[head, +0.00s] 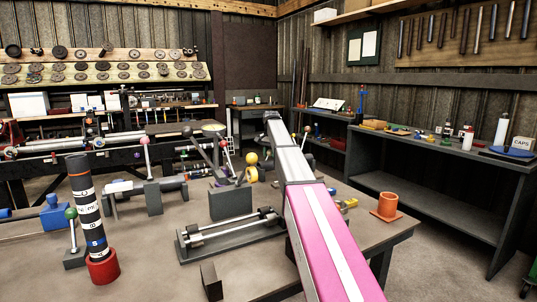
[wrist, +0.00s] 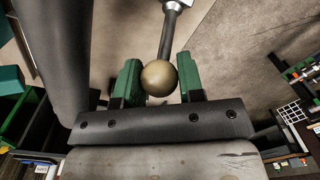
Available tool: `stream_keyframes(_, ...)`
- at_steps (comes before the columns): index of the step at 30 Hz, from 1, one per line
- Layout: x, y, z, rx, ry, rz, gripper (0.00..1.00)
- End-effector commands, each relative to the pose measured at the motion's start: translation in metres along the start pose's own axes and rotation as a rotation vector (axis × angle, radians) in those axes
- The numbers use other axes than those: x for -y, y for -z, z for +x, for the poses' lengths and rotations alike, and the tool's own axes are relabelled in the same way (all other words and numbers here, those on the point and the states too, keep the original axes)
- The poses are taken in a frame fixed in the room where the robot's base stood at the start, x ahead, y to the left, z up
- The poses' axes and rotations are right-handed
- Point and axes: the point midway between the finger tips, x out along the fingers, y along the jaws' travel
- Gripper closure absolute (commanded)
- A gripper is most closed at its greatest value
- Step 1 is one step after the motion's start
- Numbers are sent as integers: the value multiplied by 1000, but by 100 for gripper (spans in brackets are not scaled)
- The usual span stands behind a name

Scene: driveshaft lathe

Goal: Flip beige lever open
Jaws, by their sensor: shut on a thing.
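The beige lever shows in the wrist view as a round beige-gold knob (wrist: 159,77) on a metal rod (wrist: 168,38) that runs up to a pale fitting at the top edge. My gripper (wrist: 160,84) has green jaws on either side of the knob and is shut on it. The knob hides part of the space between the jaws. In the head view I cannot make out the beige knob or my gripper; my pink and white arm covers that part of the bench.
The workbench (head: 150,275) carries a striped cylinder (head: 88,205) on a red base, a green-knobbed lever (head: 71,213), a pink-knobbed lever (head: 145,140), a yellow ball (head: 251,158), a shaft fixture (head: 230,232) and an orange cup (head: 388,204). A dark side bench (head: 440,150) stands right. Floor shows between.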

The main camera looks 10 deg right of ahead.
Motion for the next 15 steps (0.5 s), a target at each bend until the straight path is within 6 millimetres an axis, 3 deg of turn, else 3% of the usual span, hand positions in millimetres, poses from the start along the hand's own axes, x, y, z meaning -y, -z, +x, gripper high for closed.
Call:
stream_keyframes(10, -5, -1, 2, 0, -9, 3, 100)
stream_keyframes(11, -5, -1, 2, 0, -9, 3, 62)
stream_keyframes(12, -5, -1, 2, 1, -9, 3, 49)
stream_keyframes(13, -4, -1, 2, 1, -8, 2, 40)
stream_keyframes(15, -4, -1, 1, 1, -7, 2, 40)
